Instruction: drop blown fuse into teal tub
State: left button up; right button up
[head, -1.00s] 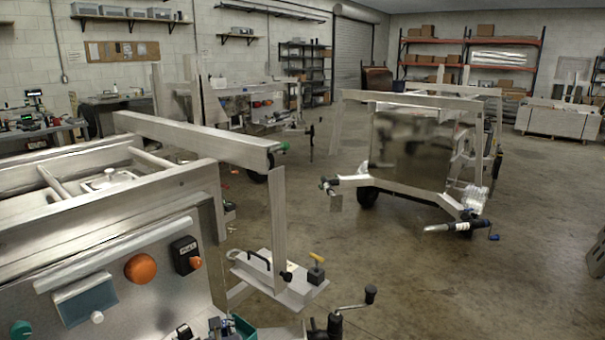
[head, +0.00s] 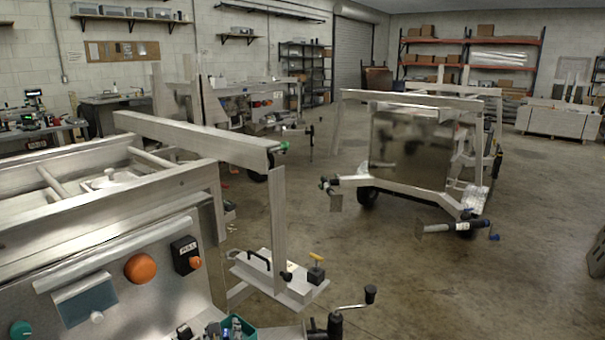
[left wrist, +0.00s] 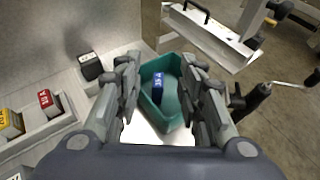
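The teal tub (left wrist: 174,64) lies between and beyond my left fingers in the left wrist view. Its rim also shows at the bottom edge of the head view (head: 251,331). A blue fuse (left wrist: 157,85) with white lettering appears inside the tub, apart from both fingers. My left gripper (left wrist: 160,66) is open over the tub, one finger on each side. In the head view only bits of it show at the bottom edge. A red fuse (left wrist: 46,99) and a yellow fuse (left wrist: 11,121) sit in a grey holder at the left. My right gripper is not in view.
A black PULL box (head: 184,254) and an orange dome (head: 140,268) are on the metal panel. A crank handle (head: 352,308) rises right of the tub. An aluminium post (head: 279,230) stands behind it. Open floor lies to the right.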

pick_arm(q)
jog(key=v, duration=0.9)
jog(key=shift+s, duration=0.15)
